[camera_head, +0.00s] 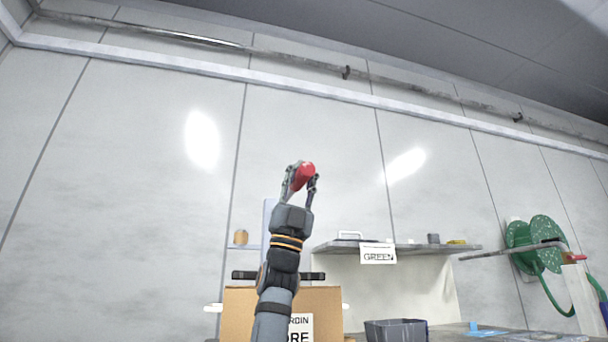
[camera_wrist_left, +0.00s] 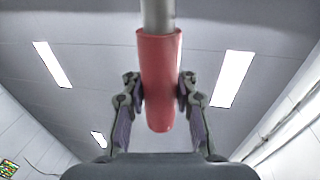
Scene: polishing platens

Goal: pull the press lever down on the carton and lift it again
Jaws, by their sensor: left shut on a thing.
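My left gripper (camera_head: 304,184) is raised high above the carton, against the wall. It is shut on the red grip (camera_head: 306,171) of the press lever. In the left wrist view the red grip (camera_wrist_left: 159,85) sits between both fingers (camera_wrist_left: 160,92), on a grey lever rod (camera_wrist_left: 157,15) that runs out of the top edge. The brown cardboard carton (camera_head: 239,304) stands below, with a white printed label (camera_head: 301,327) partly hidden by my left arm. A dark horizontal bar (camera_head: 245,275) shows just above the carton; I cannot tell whether it touches it. My right gripper is not in view.
A grey shelf (camera_head: 408,248) with a GREEN sign (camera_head: 378,254) and small items is to the right. A grey bin (camera_head: 396,331) stands below it. A green hose reel (camera_head: 540,242) is at far right. The air around the raised gripper looks clear.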

